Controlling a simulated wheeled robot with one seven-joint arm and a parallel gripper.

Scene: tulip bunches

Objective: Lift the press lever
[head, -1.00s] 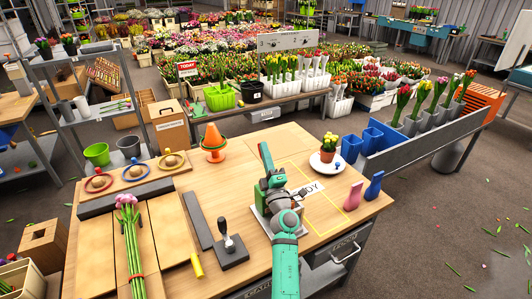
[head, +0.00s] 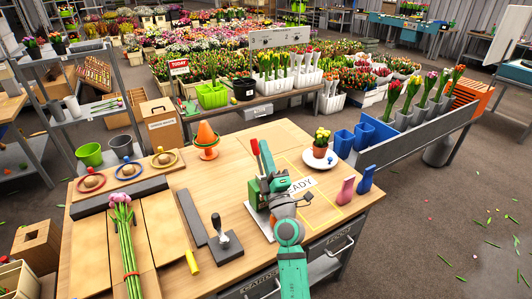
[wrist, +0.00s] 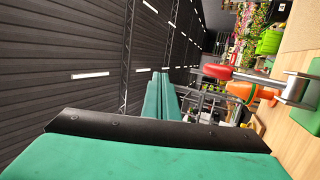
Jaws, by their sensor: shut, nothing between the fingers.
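The press lever shows in the wrist view as a metal bar with a red knob (wrist: 218,72), running to a metal post above a green part (wrist: 308,112). In the head view its red knob (head: 255,147) shows just left of my gripper fingers. My gripper (head: 266,153) points away from the head camera, over the press on its pale base plate (head: 262,222). My arm hides most of the press. In the wrist view my teal fingers (wrist: 160,90) are together and empty, to the left of the knob and apart from it in the picture.

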